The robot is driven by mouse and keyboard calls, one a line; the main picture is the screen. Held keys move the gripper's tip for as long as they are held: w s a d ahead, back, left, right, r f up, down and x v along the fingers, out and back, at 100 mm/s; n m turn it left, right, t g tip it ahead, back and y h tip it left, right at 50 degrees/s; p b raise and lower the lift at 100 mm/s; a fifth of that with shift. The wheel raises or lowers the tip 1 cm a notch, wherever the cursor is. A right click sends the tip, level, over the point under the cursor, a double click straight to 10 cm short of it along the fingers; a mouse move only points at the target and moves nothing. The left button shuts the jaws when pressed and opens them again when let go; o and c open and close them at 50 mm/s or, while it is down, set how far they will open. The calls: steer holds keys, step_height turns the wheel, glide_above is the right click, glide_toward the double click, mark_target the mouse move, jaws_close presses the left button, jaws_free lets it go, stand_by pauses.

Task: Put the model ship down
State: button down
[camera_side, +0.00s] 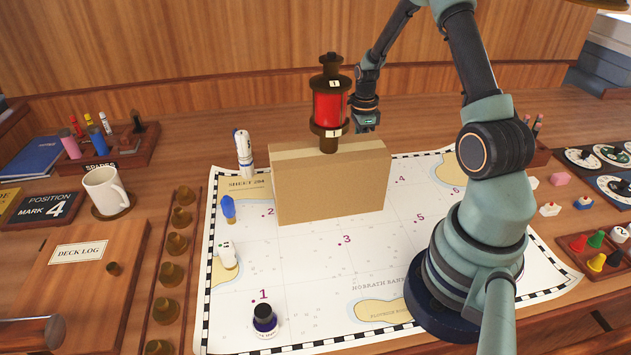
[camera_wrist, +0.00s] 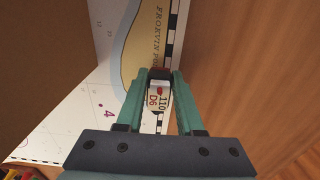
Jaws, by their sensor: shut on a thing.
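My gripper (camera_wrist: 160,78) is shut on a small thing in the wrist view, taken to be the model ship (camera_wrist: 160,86). Only a dark reddish end and a whitish part show between the fingertips, so its full shape is hidden. In the side view my gripper (camera_side: 366,122) is beyond the tall cardboard box (camera_side: 332,187), above its right end, and the ship cannot be made out there. The wrist view shows chart (camera_wrist: 112,55) and bare wood below the jaws. Whether the ship touches the surface cannot be told.
A red lantern (camera_side: 331,106) overlaps the box top and partly covers the view near my gripper. On the chart's left are a white marker bottle (camera_side: 243,153), a blue piece (camera_side: 228,208), a white piece (camera_side: 228,255) and an ink bottle (camera_side: 264,320). The chart's middle front is clear.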

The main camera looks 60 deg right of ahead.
steer(key=shift+f, duration=0.15)
steer(key=c, duration=0.5)
jaws_free()
steer(key=shift+c, duration=0.2)
step_height(320, 180, up, 12)
stand_by(0.3)
step_height(320, 180, down, 12)
steer(key=shift+f, duration=0.2)
steer(key=shift+w+r, duration=0.1)
steer(key=shift+r, duration=1.45)
